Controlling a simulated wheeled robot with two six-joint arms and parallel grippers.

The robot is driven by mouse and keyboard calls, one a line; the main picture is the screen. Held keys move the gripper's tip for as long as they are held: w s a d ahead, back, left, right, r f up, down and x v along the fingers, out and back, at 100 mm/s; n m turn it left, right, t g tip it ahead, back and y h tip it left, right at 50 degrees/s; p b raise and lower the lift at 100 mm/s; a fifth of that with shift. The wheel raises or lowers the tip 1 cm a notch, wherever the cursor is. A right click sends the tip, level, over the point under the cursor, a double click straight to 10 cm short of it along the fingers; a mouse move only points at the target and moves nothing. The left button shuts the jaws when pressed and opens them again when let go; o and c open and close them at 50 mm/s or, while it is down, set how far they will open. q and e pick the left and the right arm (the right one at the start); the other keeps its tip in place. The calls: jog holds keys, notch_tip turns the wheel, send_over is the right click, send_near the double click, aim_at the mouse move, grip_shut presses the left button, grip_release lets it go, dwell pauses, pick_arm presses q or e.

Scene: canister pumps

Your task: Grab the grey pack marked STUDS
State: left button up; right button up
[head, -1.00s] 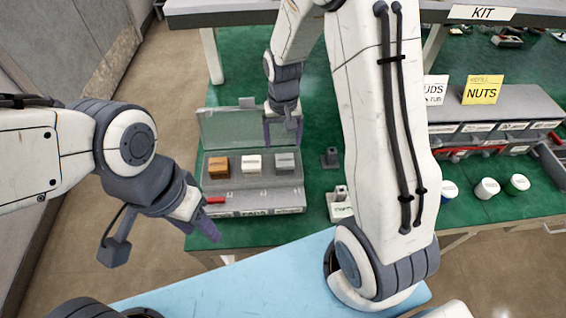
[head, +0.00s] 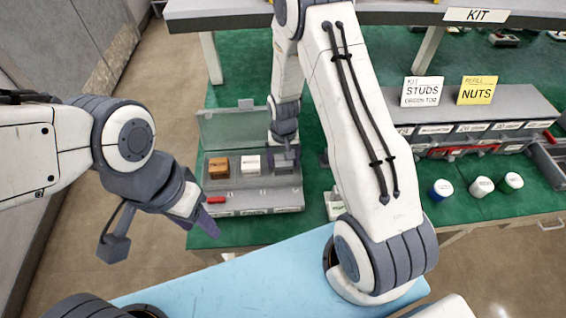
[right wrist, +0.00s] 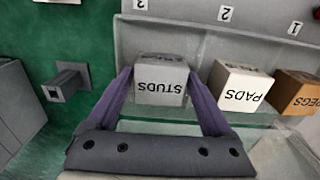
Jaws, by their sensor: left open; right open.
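The grey pack marked STUDS (right wrist: 160,80) sits in the tray at the end of a row of packs, its label upside down in the right wrist view. In the head view the pack is mostly hidden by my right gripper (head: 284,160). My right gripper also shows in the right wrist view (right wrist: 162,98), open, with one purple finger on each side of the grey pack. I cannot tell whether the fingers touch it. My left gripper (head: 208,222) is open and empty, in front of the bench at the left.
A white PADS pack (right wrist: 239,88) stands beside the grey one, close to a finger. A brown PEGS pack (right wrist: 295,92) is beyond it. The tray (head: 270,203) has a raised clear lid (head: 232,128). A grey fixture (right wrist: 68,82) stands beside the tray.

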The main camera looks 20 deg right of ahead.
jog(key=c, duration=1.2)
